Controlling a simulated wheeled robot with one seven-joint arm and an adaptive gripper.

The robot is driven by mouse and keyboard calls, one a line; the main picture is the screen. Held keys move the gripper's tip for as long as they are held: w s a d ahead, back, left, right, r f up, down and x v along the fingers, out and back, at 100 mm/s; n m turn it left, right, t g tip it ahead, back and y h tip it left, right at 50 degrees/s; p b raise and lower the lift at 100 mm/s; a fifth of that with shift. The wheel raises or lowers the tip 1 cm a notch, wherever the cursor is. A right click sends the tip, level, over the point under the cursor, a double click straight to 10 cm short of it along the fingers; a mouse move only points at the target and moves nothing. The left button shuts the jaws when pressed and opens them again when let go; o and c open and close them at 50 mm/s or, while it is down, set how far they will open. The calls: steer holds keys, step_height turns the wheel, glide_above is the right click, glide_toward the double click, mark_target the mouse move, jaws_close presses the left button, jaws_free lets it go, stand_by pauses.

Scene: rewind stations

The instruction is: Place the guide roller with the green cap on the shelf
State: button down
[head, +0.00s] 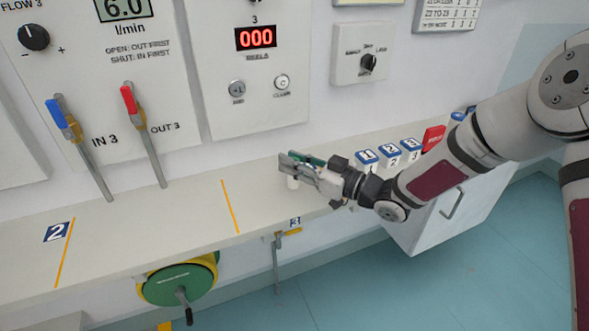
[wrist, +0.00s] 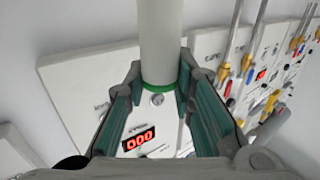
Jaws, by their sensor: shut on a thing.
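The guide roller (wrist: 161,35) is a pale grey cylinder with a green band at one end, seen in the wrist view between the fingers of my gripper (wrist: 162,76). My gripper is shut on it near the green end. In the head view my gripper (head: 291,163) is over the shelf (head: 170,225), and a short pale piece of the roller (head: 292,183) shows just below the fingers. The rest of the roller is hidden by the fingers there. I cannot tell whether its lower end touches the shelf.
Numbered blue-and-white blocks (head: 390,155) and a red item (head: 433,138) stand right of my gripper. Orange lines (head: 230,207) cross the shelf, with clear room left of the gripper. Red-handled (head: 129,100) and blue-handled (head: 57,114) levers stand by the wall. A green wheel (head: 180,285) hangs below.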

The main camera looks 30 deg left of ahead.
steer(key=shift+f, duration=1.15)
steer(key=shift+f, duration=0.15)
steer(key=c, duration=1.4)
jaws_free()
steer(key=shift+o, duration=0.2)
steer(key=shift+d+r, duration=0.1)
steer(key=shift+r, duration=0.1)
steer(key=s+d, duration=0.1)
steer(key=d, duration=1)
steer(key=shift+s+d, duration=0.2)
steer(key=shift+d, duration=0.15)
